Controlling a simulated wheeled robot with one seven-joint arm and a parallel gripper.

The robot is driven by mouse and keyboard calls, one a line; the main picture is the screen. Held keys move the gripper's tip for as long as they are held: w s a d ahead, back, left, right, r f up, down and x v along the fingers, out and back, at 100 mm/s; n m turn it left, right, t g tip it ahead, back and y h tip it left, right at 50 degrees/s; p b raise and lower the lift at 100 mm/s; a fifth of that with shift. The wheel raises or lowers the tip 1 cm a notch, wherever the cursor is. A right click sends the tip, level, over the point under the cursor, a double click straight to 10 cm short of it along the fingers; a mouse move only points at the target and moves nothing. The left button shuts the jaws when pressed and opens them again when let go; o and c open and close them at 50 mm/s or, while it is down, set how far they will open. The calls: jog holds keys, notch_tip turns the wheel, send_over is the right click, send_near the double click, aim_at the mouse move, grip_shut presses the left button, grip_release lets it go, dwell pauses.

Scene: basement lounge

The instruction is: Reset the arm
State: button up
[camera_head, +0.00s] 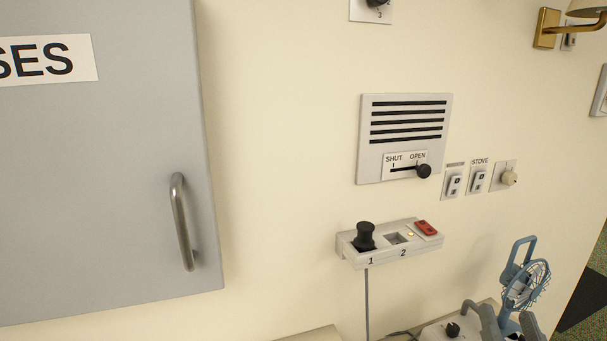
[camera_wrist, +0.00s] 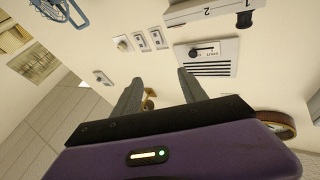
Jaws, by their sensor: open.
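My gripper (camera_wrist: 159,77) shows in the wrist view with its two grey fingers spread apart and nothing between them. Its purple body fills the bottom of that view. The wrist view is turned nearly upside down, and the fingers point toward the cream wall. I cannot make out my gripper for certain in the head view.
A grey cabinet door (camera_head: 105,200) with a metal handle is at left. On the wall are a slatted vent (camera_head: 405,110) with its slider at OPEN, switches (camera_head: 466,180), a knob (camera_head: 509,178) and a numbered holder (camera_head: 385,258). A blue fan (camera_head: 525,285) stands lower right.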

jog(key=s+a+f+n+g+y, duration=0.1)
jog(key=s+f, duration=0.4)
jog(key=s, duration=0.5)
jog(key=s+a+f+n+g+y, duration=0.2)
jog(key=s+a+f, duration=0.3)
jog(key=s, duration=0.6)
jog(key=s+a+f+n+g+y, duration=0.1)
jog(key=s+a+f+g, duration=0.2)
jog(key=s+f, duration=0.3)
jog(key=s+a, duration=0.1)
jog(key=s, duration=0.3)
jog(key=shift+s+f, duration=0.2)
jog(key=shift+s, duration=0.1)
dwell(0.7)
